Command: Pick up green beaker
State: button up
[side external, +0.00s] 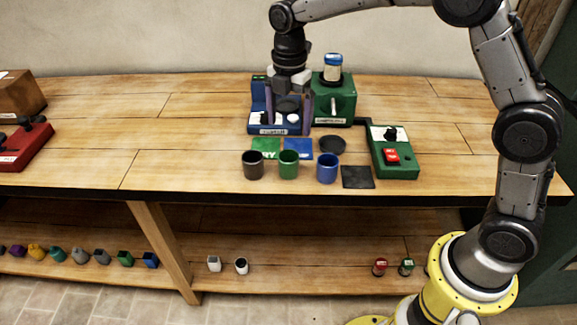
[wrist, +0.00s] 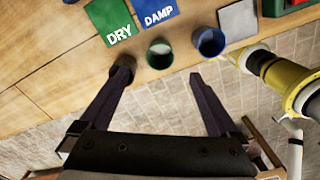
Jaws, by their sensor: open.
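The green beaker (side external: 288,164) stands upright near the front edge of the bench, between a dark beaker (side external: 253,165) and a blue beaker (side external: 327,168). My gripper (side external: 293,128) is open, its fingers pointing down in front of the blue machine, behind the beakers and apart from them in the side external view. In the wrist view the green beaker (wrist: 159,54) shows its open top and pale inside, just beyond and between the fingertips (wrist: 160,74). The blue beaker (wrist: 209,42) is to its right there.
Green DRY (side external: 265,146) and blue DAMP (side external: 298,148) cards lie behind the beakers. A blue machine (side external: 262,98), a green machine (side external: 334,104) and a green control box (side external: 392,152) stand close by. A dark square pad (side external: 357,177) lies right. The bench's left-middle is clear.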

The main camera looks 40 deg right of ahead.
aim_at(288, 165)
notch_tip(288, 165, down, 8)
jog(key=shift+r, duration=0.1)
jog(key=shift+s+a+f, duration=0.1)
jog(key=shift+f, duration=1.25)
jog(key=shift+s+a+f, duration=0.1)
jog(key=shift+f, duration=1.25)
jog(key=shift+w, duration=0.1)
grip_shut()
